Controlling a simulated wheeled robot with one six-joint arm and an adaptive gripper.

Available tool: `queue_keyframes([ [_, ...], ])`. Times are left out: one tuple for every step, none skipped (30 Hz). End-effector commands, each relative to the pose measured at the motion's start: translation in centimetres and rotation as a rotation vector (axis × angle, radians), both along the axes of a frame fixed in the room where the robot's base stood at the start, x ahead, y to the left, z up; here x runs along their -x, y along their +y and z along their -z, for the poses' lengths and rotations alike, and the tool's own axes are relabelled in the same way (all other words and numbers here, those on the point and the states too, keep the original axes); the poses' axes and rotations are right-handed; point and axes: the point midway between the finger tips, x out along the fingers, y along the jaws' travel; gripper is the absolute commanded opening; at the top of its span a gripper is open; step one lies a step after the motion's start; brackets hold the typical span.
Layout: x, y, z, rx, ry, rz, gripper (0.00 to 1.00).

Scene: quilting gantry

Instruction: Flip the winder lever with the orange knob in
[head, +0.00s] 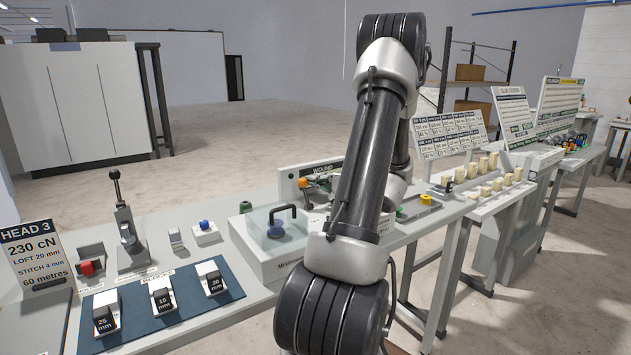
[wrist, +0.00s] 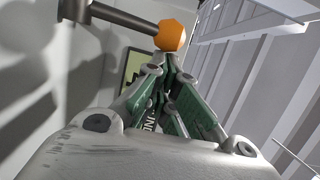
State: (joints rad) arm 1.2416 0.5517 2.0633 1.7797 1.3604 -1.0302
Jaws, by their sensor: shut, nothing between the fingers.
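The orange knob (wrist: 171,36) is a faceted ball on the end of the dark winder lever (wrist: 120,17), which comes in from the upper left of the wrist view. My gripper (wrist: 172,58) is shut and empty. Its fingertips are right by the lower side of the knob; I cannot tell whether they touch it. In the head view the orange knob (head: 304,182) shows small in front of the winder's sign panel (head: 313,171), just left of my arm. My arm hides much of the winder and the gripper there.
A clear-covered box with a black handle (head: 274,226) stands on the bench just in front and left of the winder. A yellow-and-green item (head: 415,206) lies to the right. Labelled blocks (head: 162,299) sit on a blue mat at the left.

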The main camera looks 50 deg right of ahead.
Motion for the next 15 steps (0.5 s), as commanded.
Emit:
queue_keyframes([
  [0.2, 0.1, -0.2, 0.002, 0.0, 0.0, 0.0],
  [0.4, 0.1, -0.2, 0.002, 0.0, 0.0, 0.0],
  [0.6, 0.2, -0.3, 0.002, 0.0, 0.0, 0.0],
  [0.8, 0.2, -0.3, 0.002, 0.001, 0.0, 0.0],
  [1.0, 0.2, -0.4, 0.002, 0.001, 0.0, 0.0],
  [1.2, 0.3, -0.4, 0.001, 0.002, -0.001, 0.0],
  [1.4, 0.4, -0.4, 0.001, 0.002, -0.001, 0.0],
  [1.5, 0.4, -0.4, 0.001, 0.002, -0.001, 0.0],
  [1.7, 0.5, -0.4, 0.001, -0.005, -0.001, 0.0],
  [1.9, 0.5, -0.3, 0.004, -0.029, -0.002, 0.0],
  [2.1, 0.5, -0.3, 0.009, -0.05, -0.001, 0.0],
  [2.3, 0.6, -0.3, 0.014, -0.077, 0.0, 0.0],
  [2.4, 0.6, -0.3, 0.02, -0.095, 0.0, 0.0],
  [2.5, 0.7, -0.3, 0.025, -0.114, -0.001, 0.0],
  [2.7, 0.7, -0.4, 0.029, -0.126, -0.002, 0.0],
])
